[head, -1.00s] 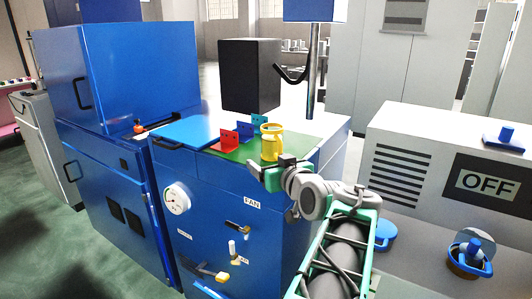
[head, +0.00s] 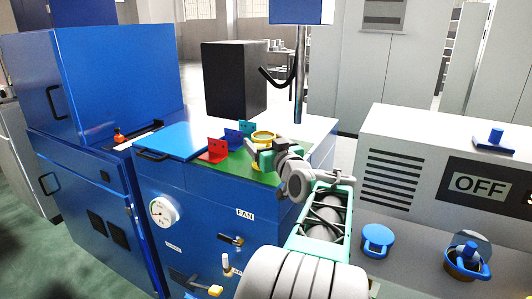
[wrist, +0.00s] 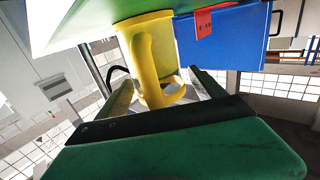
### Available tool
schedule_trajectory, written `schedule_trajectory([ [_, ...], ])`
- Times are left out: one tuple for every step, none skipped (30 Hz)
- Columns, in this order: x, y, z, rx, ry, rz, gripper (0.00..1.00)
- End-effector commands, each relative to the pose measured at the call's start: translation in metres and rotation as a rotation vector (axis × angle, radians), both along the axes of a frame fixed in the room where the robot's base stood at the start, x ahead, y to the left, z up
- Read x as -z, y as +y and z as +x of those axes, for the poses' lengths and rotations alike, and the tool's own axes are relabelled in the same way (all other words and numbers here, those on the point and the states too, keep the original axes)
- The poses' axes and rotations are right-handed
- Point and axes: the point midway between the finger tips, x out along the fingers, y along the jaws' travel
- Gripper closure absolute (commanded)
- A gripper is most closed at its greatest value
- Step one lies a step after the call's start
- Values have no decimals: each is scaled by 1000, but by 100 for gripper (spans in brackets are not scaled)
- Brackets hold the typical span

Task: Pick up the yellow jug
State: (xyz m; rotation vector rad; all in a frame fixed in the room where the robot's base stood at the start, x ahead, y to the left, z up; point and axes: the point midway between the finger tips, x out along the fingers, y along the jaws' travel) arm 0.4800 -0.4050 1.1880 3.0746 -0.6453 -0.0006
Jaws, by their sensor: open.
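The yellow jug (head: 263,136) stands on the green mat (head: 232,166) on top of the blue cabinet. In the head view my gripper (head: 256,153) is right in front of it and hides its lower part. In the wrist view, which looks upside down, the jug (wrist: 145,55) shows with its handle facing the camera. My gripper's open fingers (wrist: 163,90) point toward the jug, with its rim end between them in the picture. I cannot tell whether either finger touches it.
A red bracket (head: 213,150) and blue brackets (head: 240,131) stand just left of the jug. A blue plate (head: 184,140) lies farther left. A black box (head: 234,80) stands behind, and a metal post (head: 299,75) rises at the back right.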

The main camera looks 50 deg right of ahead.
Motion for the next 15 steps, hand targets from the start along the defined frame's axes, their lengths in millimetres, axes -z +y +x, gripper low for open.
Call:
schedule_trajectory([
  [0, 0, 0, 1, 0, 0, 21],
  [0, 0, -1, 1, 0, 0, 21],
  [0, 0, -1, 2, 0, 0, 21],
  [0, -1, -1, 2, 0, 0, 21],
  [0, -1, -1, 2, 0, 0, 24],
  [0, -1, -2, 3, 0, 0, 27],
  [0, -1, -2, 3, 0, 0, 29],
  [0, -1, -2, 3, 0, 0, 32],
  [0, -1, -2, 3, 0, 0, 35],
  [0, -1, -2, 3, 0, 0, 37],
  [0, -1, -2, 3, 0, 0, 40],
  [0, -1, -2, 3, 0, 0, 43],
  [0, -1, -2, 3, 0, 0, 46],
  [0, -1, -2, 3, 0, 0, 48],
  [0, -1, -2, 3, 0, 0, 51],
])
